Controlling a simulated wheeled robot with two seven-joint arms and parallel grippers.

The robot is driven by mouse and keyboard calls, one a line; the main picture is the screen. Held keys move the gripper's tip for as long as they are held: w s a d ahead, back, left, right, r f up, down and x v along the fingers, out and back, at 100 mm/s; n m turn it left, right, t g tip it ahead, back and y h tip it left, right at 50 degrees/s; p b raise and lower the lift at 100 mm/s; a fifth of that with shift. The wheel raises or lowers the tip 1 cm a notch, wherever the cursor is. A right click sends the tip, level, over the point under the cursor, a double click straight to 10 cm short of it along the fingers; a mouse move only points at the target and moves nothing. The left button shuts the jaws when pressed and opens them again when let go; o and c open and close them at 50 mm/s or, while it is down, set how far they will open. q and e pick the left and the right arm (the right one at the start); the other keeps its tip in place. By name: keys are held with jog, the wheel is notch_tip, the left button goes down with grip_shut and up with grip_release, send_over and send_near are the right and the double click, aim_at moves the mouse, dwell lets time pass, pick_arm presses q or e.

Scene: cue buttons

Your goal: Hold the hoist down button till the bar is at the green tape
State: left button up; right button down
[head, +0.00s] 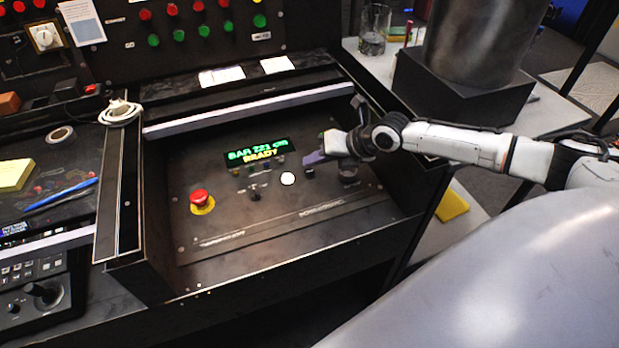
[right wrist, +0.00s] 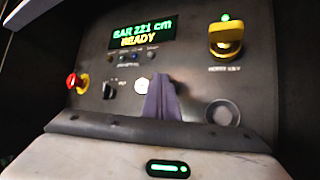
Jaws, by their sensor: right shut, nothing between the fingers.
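The control panel (head: 240,220) has a lit display (head: 259,153) that reads BAR 221 cm, READY. A round white button (head: 288,178) is below it, also in the right wrist view (right wrist: 141,86). A larger grey round button (right wrist: 222,113) is at the panel's lower right. I cannot read which is hoist down. My right gripper (head: 314,158), with purple fingers, is shut and empty over the panel's right part. In the wrist view its fingers (right wrist: 166,82) show between the white and grey buttons; contact cannot be told. The bar, the green tape and my left gripper are not in view.
A red mushroom button (head: 200,197) on a yellow ring is at the panel's left. A black knob (right wrist: 110,90) sits left of the white button. A yellow key switch (right wrist: 227,38) is at the upper right. Raised dark side walls edge the panel.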

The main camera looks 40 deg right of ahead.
jog(key=shift+f, duration=0.15)
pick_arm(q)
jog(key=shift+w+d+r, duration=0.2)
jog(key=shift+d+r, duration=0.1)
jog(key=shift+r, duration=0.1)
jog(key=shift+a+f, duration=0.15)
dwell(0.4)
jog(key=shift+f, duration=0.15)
pick_arm(e)
jog(key=shift+f, duration=0.1)
dwell(0.7)
pick_arm(q)
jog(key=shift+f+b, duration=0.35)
jog(key=shift+b, duration=0.1)
pick_arm(e)
jog(key=shift+f, duration=0.3)
